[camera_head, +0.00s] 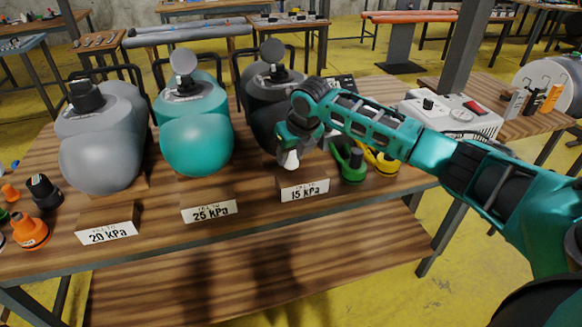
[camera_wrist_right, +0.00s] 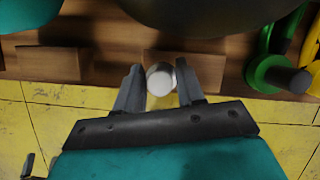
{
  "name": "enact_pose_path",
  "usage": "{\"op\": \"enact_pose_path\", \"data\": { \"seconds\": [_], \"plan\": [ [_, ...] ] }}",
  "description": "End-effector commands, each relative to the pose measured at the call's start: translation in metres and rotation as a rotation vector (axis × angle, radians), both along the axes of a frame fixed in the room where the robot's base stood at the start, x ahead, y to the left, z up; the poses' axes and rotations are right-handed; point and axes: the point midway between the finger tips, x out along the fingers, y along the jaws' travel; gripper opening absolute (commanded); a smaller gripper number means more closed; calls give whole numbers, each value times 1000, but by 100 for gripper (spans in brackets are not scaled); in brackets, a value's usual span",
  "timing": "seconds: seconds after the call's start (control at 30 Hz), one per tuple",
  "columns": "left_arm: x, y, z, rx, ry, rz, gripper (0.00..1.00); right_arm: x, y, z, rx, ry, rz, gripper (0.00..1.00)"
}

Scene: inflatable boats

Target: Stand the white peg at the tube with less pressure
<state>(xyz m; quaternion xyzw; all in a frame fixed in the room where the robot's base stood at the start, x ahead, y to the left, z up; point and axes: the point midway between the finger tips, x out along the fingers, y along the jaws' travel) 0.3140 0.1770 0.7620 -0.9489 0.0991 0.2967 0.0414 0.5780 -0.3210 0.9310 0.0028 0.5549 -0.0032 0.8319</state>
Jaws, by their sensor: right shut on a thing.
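Three inflated tubes lie in a row on the wooden table: a grey tube (camera_head: 100,160) at left, a teal tube (camera_head: 197,145) in the middle and a dark tube (camera_head: 262,122) at right. Each has a round fitting on top; no gauge reading is legible. Cards before them read 20 kPa (camera_head: 108,232), 25 kPa (camera_head: 209,211) and 15 kPa (camera_head: 304,190). My right gripper (camera_head: 288,150) is shut on the white peg (camera_head: 291,160), in front of the dark tube and above the 15 kPa card. The peg (camera_wrist_right: 160,78) shows between the fingers in the wrist view.
Green (camera_head: 349,162) and yellow (camera_head: 382,160) fittings lie right of the 15 kPa card. Orange and dark fittings (camera_head: 42,190) stand at the left end. A white pump box (camera_head: 452,115) stands at back right. The table's front strip is clear.

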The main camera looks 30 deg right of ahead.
Motion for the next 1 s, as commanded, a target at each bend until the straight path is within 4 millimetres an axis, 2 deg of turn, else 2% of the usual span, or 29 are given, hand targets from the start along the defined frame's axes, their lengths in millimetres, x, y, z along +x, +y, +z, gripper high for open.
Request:
{"op": "enact_pose_path", "data": {
  "seconds": [0.3,0.67,0.7,0.93,1.0],
  "plan": [
    [1,0,-3,0,-3,-1,97,-1,1,-41,0,3,1,9],
    [3,0,-2,1,-7,0,97,0,0,-45,-1,1,1,9],
    [3,0,-1,0,-7,0,97,0,0,-44,-1,1,1,42],
    [3,0,-2,0,-7,0,97,0,0,-44,0,1,1,64],
    [3,0,-2,0,-7,0,97,0,0,-44,0,1,1,64]
  ]
}}
